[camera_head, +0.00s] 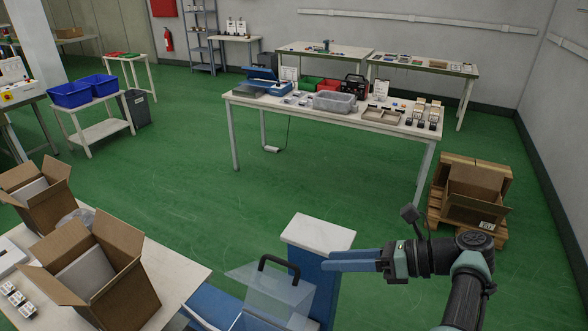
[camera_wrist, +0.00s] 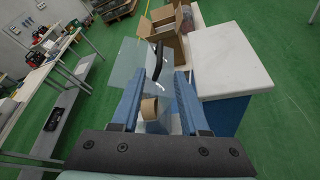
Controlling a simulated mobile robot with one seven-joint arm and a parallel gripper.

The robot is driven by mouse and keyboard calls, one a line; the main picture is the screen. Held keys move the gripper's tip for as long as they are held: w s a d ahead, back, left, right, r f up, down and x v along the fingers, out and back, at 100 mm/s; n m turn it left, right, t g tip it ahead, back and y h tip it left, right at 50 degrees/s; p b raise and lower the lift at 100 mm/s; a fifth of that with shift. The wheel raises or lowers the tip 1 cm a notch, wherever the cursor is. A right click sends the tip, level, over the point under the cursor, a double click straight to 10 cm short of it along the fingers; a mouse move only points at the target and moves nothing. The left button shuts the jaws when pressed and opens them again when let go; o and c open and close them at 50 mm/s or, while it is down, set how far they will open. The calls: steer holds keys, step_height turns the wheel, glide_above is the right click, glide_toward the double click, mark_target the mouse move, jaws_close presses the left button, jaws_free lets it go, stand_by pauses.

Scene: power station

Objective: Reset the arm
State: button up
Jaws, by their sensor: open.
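My gripper (camera_head: 326,261) is at the lower right of the head view, on the end of my arm, with its blue fingers pointing left. In the wrist view my gripper (camera_wrist: 159,76) shows its two blue fingers standing apart, with nothing clamped between them. A clear panel with a black curved handle (camera_head: 279,262) is just left of the fingertips in the head view. The handle (camera_wrist: 158,62) also shows beyond the fingertips in the wrist view. A tan roll (camera_wrist: 150,108) shows between the fingers there, farther off.
A long white table (camera_head: 235,98) with bins and small parts stands ahead. Open cardboard boxes (camera_head: 125,285) sit on a bench at lower left. A wooden pallet with a carton (camera_head: 475,205) is on the floor at right. Green floor (camera_head: 210,205) lies clear between.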

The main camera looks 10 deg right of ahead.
steer(key=w+n+h, duration=0.1)
steer(key=w+d+n+h, duration=0.1)
steer(key=w+d+n+t+h, duration=0.1)
steer(key=w+h, duration=0.1)
steer(key=w+r+n+h, duration=0.1)
steer(key=w+d+r+n+t+h, duration=0.1)
steer(key=w+r+n+t+h, duration=0.1)
steer(key=n, duration=0.1)
steer(key=shift+w+d+r+h, duration=0.25)
steer(key=shift+r+h, duration=0.05)
steer(key=s+a+r+n+t+h, duration=0.1)
steer(key=a+r+n+t+h, duration=0.2)
steer(key=r, duration=0.6)
steer(key=a+r+n+t+h, duration=0.1)
steer(key=a+r+n+t, duration=0.3)
steer(key=r, duration=0.5)
steer(key=s+a+r+n+t+h, duration=0.1)
steer(key=a+r+n+t+h, duration=0.15)
steer(key=r+n, duration=0.5)
steer(key=s+a+r+n+t, duration=0.3)
steer(key=s+a+r+t, duration=0.1)
steer(key=s+r, duration=0.5)
steer(key=s+a+r+n+t+y, duration=0.1)
steer(key=s+a+r+n+t, duration=0.3)
steer(key=s+r, duration=0.5)
steer(key=shift+s+a+r+t+b, duration=0.25)
steer(key=shift+s+a+t+b, duration=0.1)
steer(key=shift+s+a, duration=0.7)
